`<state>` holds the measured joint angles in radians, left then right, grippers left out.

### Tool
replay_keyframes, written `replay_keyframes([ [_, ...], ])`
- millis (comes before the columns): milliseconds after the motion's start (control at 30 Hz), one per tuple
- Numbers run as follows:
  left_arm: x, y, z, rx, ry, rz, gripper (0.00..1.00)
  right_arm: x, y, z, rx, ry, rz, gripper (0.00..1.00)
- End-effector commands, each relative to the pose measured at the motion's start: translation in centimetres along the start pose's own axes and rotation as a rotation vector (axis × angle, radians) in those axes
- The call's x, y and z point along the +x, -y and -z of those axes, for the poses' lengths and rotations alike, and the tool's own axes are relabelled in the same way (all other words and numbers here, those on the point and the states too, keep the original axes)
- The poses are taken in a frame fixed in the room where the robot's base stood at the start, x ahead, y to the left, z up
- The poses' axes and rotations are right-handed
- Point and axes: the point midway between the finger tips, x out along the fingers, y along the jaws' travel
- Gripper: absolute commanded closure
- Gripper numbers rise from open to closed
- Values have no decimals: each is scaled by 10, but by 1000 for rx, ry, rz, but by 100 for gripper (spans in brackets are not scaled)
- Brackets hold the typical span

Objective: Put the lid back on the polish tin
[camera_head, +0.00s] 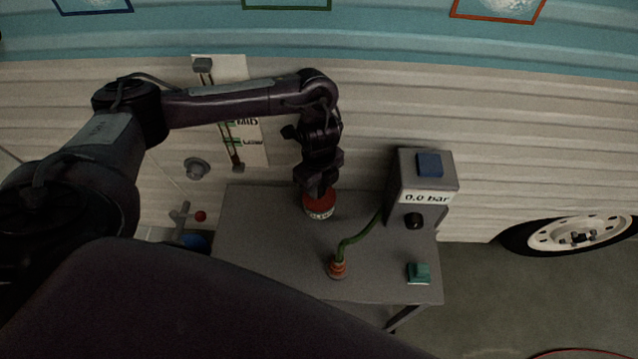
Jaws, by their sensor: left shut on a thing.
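The polish tin (319,212) stands on the grey table near its back edge, with a pale lettered band round its side. A red round top, which looks like the lid (311,201), sits at the tin's upper end, right under my left gripper (320,190). The left gripper points down and is shut on this red lid. The fingers hide much of the lid, so I cannot tell whether it is fully seated or slightly raised. My right gripper is not in view.
On the grey table (270,255), a grey gauge box (424,185) reading 0.0 bar stands at the right. A green hose (358,236) runs from it to an orange-ringed fitting (338,268). A teal block (419,273) lies front right. The camper wall (540,150) rises behind.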

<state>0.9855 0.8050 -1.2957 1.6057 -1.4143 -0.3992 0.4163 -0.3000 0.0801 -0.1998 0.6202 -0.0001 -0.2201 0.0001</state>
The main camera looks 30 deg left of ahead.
Motion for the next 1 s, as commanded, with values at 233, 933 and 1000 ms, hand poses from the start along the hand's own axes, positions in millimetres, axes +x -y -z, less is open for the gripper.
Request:
replay_keyframes([
  [233,0,0,0,0,0,0,97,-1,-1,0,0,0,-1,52],
  [933,0,0,0,0,0,0,29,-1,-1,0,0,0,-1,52],
  [1000,0,0,0,0,0,0,27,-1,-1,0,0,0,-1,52],
])
